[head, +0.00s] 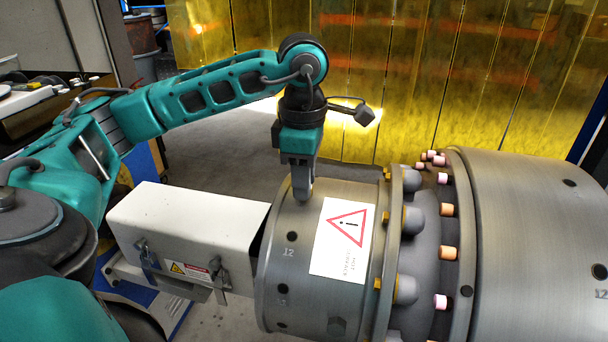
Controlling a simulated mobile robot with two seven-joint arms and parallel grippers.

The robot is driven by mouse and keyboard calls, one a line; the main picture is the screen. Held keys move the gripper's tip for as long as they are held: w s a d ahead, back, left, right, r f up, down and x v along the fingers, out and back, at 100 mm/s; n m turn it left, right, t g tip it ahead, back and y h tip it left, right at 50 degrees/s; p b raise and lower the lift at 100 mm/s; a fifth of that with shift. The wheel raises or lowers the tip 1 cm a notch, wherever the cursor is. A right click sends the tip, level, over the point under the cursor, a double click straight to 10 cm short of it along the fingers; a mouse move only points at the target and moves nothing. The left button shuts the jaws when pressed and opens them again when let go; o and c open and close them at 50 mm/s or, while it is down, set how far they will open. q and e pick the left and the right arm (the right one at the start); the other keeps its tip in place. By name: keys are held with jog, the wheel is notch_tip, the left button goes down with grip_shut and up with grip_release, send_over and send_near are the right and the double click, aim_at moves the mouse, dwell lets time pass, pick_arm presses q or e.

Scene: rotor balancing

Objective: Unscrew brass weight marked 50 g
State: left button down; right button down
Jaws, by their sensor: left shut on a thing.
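My left gripper (302,190) points straight down at the top of the grey metal rotor's near-left drum (305,262). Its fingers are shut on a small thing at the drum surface. The fingers hide that thing, so I cannot read a mark or tell its colour. No brass weight marked 50 g can be made out. The drum has several dark holes, a stamped 12, and a dark hex plug (337,327) low on its side. My right gripper is not in view.
A white box (185,235) with latches adjoins the drum on the left. A warning label (341,238) is on the drum, right of the gripper. Brass bolts (378,283) and pink and orange pegs (446,210) ring the flanges. A larger drum (540,240) stands right. Yellow curtains (480,80) hang behind.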

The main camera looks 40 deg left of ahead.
pick_arm(q)
jog(key=n, duration=0.6)
jog(key=shift+n+p, duration=0.3)
jog(key=shift+p, duration=0.1)
jog(key=n+p, duration=0.1)
jog(key=n, duration=0.5)
jog(key=shift+r, duration=0.1)
jog(key=shift+n, duration=1.5)
jog(key=n+p, duration=0.1)
jog(key=n, duration=0.2)
jog(key=n+p, duration=0.1)
jog(key=n, duration=0.6)
jog(key=n+p, duration=0.1)
jog(key=n, duration=0.4)
jog(key=shift+r, duration=0.1)
jog(key=n+p, duration=0.1)
jog(key=n, duration=0.2)
